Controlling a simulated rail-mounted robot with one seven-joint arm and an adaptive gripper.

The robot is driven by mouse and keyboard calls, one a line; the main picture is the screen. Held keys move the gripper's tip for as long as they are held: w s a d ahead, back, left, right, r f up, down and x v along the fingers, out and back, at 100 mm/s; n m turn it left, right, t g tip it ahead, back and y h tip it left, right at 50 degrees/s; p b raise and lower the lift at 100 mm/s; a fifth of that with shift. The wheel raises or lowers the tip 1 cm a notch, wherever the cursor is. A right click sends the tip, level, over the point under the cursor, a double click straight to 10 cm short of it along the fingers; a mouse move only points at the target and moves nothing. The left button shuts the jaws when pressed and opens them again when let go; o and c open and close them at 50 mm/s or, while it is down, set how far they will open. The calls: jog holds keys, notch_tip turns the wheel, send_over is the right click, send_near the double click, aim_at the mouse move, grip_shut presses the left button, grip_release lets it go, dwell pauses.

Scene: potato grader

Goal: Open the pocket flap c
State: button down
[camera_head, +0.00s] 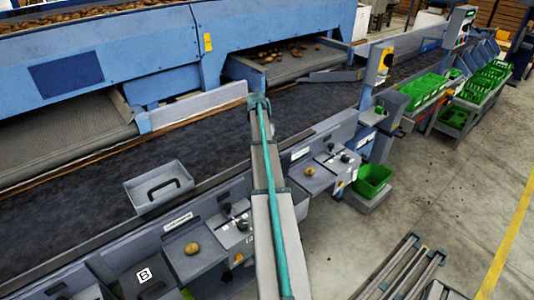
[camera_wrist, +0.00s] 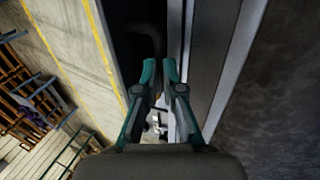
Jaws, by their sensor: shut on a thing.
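My gripper (camera_wrist: 158,72) shows in the wrist view, its two teal fingers close together on a dark, curved handle-like bar (camera_wrist: 155,42). The bar lies in the shadowed recess between the fingertips. I cannot tell for sure whether it belongs to pocket flap c, as no letter c is readable. In the head view my arm crosses the grader's front edge, and my gripper and what it holds cannot be made out. A grey flap-like tray with a black handle (camera_head: 139,197) sits at the belt edge to the left of my arm.
The dark conveyor belt (camera_head: 90,188) runs behind the pockets. A potato (camera_head: 192,248) lies on the pocket panel near a "B" label (camera_head: 144,274). Green crates (camera_head: 373,179) stand at the right.

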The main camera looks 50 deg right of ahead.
jog(key=shift+s+a+f, duration=0.2)
jog(key=shift+a+f, duration=0.05)
jog(key=shift+f, duration=0.25)
jog(key=shift+s+a+f, duration=0.15)
jog(key=shift+a+f, duration=0.05)
jog(key=shift+f, duration=0.3)
jog(key=c, duration=1.6)
grip_release()
jog(key=o, duration=0.3)
jog(key=shift+w+d+f, duration=0.25)
jog(key=shift+w+d, duration=0.05)
jog(key=shift+o, duration=0.5)
jog(key=shift+w+d, duration=0.1)
jog(key=shift+r, duration=0.3)
jog(key=shift+w+d+r, duration=0.1)
jog(key=shift+r, duration=0.1)
